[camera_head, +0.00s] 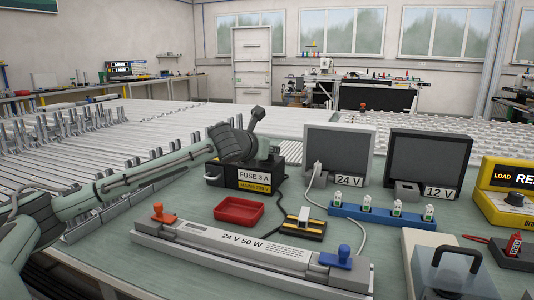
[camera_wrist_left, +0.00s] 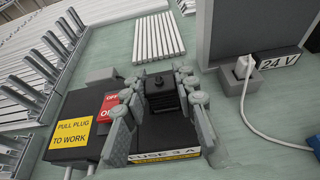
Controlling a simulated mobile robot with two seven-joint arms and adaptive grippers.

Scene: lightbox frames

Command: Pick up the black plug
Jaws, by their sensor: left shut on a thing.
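The black plug (camera_wrist_left: 160,88) is between the two fingers of my left gripper (camera_wrist_left: 158,80) in the left wrist view. The fingers are shut on its sides. The plug is over the black fuse box (camera_wrist_left: 150,130) labelled "FUSE 3 A"; I cannot tell whether it is seated or raised. In the head view my left arm reaches from the left to the fuse box (camera_head: 225,178), and its wrist hides much of the plug area. My right gripper is not in view.
A grey "24 V" screen (camera_head: 340,148) stands right of the fuse box. A red tray (camera_head: 239,211) and a long "24 V 50 W" lamp unit (camera_head: 250,250) lie in front. A blue socket strip (camera_head: 380,216) is to the right. A red switch (camera_wrist_left: 110,103) sits beside the gripper.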

